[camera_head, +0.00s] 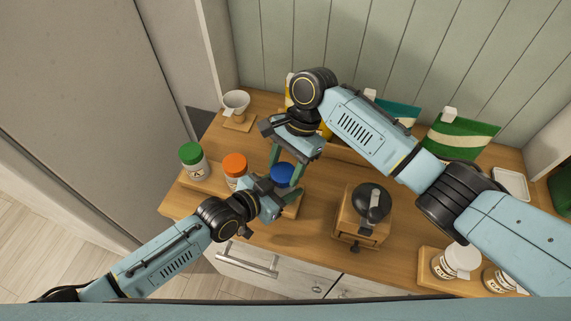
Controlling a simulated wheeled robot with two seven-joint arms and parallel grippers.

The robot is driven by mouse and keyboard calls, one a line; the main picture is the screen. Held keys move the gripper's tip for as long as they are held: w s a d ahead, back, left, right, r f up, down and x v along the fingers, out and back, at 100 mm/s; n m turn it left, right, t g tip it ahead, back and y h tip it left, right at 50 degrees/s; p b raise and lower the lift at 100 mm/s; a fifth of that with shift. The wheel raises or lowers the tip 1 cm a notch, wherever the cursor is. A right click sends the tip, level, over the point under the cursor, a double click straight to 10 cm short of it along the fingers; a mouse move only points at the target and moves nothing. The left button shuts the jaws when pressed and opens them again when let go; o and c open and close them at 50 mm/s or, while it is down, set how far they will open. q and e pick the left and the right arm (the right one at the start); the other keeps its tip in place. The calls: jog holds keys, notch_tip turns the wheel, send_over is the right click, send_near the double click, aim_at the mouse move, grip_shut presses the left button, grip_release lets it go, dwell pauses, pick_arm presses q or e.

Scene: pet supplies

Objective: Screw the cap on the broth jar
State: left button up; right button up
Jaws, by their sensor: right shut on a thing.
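A blue cap (282,173) shows between the fingers of my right gripper (286,167), which reaches down from above and is shut on it. The jar below the cap is mostly hidden by my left gripper (273,190), so I cannot see how the cap sits on it. My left gripper is low beside the jar, coming from the front left. Whether its fingers are closed on the jar is hidden. A jar with a green cap (191,153) and a jar with an orange cap (235,165) stand to the left on a wooden board.
A hand grinder (369,204) stands right of the grippers. Labelled jars (443,266) stand at the front right. A white dish (510,183) lies far right.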

jog(key=shift+f, duration=0.55)
jog(key=shift+m, duration=0.3)
jog(key=m, duration=0.1)
jog(key=m+t, duration=0.1)
jog(key=m, duration=0.1)
jog(key=m+y, duration=0.1)
jog(key=m, duration=0.1)
jog(key=shift+s+t, duration=0.25)
jog(key=shift+t, duration=0.15)
jog(key=m+t, duration=0.1)
jog(key=m, duration=0.3)
jog(key=shift+t, duration=0.4)
jog(key=o, duration=0.9)
jog(key=shift+o, duration=0.2)
jog(key=shift+d+r, duration=0.1)
jog(key=shift+r, duration=2.15)
